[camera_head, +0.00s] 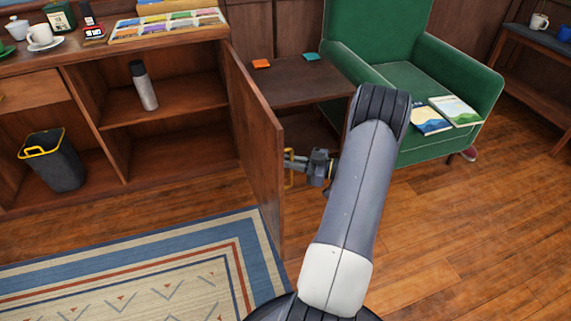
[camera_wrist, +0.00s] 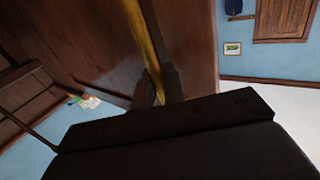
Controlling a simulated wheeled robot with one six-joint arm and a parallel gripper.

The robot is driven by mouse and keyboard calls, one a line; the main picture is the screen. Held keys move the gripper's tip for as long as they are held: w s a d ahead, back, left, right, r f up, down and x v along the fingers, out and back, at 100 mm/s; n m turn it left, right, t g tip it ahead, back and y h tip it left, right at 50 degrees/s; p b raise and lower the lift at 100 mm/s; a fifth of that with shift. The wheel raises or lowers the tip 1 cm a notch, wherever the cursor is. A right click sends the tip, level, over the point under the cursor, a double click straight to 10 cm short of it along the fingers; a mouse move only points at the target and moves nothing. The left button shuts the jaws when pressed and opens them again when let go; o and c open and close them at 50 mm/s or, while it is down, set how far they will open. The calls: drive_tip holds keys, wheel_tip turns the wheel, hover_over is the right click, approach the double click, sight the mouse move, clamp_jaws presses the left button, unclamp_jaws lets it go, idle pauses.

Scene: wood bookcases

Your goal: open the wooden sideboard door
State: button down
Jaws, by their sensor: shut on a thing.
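The wooden sideboard (camera_head: 110,182) stands at the left in the head view. Its door (camera_head: 258,140) is swung wide open, sticking out toward me, and the shelves inside show. A brass bar handle (camera_head: 289,168) is on the door's outer face, near its free edge. My gripper (camera_head: 295,163) is shut on this handle, at the right side of the door. In the wrist view the brass handle (camera_wrist: 146,45) runs down between the dark fingers (camera_wrist: 158,88), close to the wooden door face (camera_wrist: 85,40). The handle's lower end is hidden by my gripper.
A grey bottle (camera_head: 144,86) stands on the inner shelf and a dark bin (camera_head: 52,160) in the left bay. A low side table (camera_head: 300,85) and green armchair (camera_head: 385,45) stand behind the door. A patterned rug (camera_head: 150,270) lies in front; wooden floor is clear at right.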

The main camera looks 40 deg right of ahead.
drive_tip(key=shift+s+f, duration=0.1)
drive_tip(key=shift+s, duration=0.05)
drive_tip(key=c, duration=1.6)
unclamp_jaws()
drive_tip(key=shift+d, duration=0.1)
drive_tip(key=p+v, duration=0.1)
drive_tip(key=v, duration=1)
drive_tip(key=shift+p, duration=0.4)
drive_tip(key=b+x, duration=0.1)
drive_tip(key=x, duration=1)
drive_tip(key=shift+b, duration=0.4)
